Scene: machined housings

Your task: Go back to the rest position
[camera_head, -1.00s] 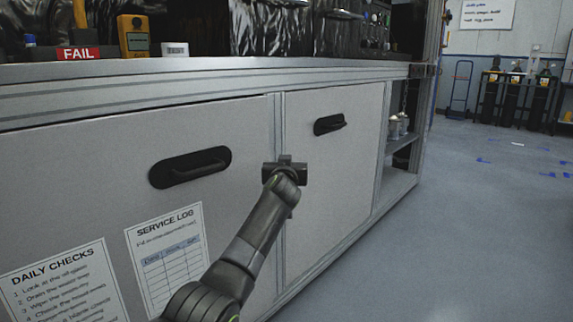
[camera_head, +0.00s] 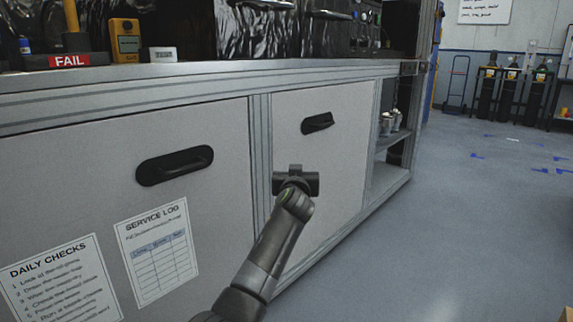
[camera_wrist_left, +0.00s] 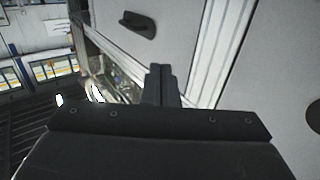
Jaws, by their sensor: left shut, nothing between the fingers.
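My left arm reaches up from the bottom of the head view. Its gripper (camera_head: 296,172) is shut and empty in front of the cabinet, near the post between the two doors. It is below and left of the black handle (camera_head: 317,123) on the right door (camera_head: 335,170). In the left wrist view the shut fingers (camera_wrist_left: 160,84) point toward the cabinet front, apart from the handle (camera_wrist_left: 138,23). How far the fingertips are from the cabinet face is hard to tell. My right gripper is in neither view.
The left door (camera_head: 60,185) has a black handle (camera_head: 175,165) and two paper sheets, a service log (camera_head: 158,250) and daily checks (camera_head: 60,285). The bench top above holds a FAIL sign (camera_head: 68,61) and a yellow meter (camera_head: 125,40). Open floor (camera_head: 470,230) lies to the right.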

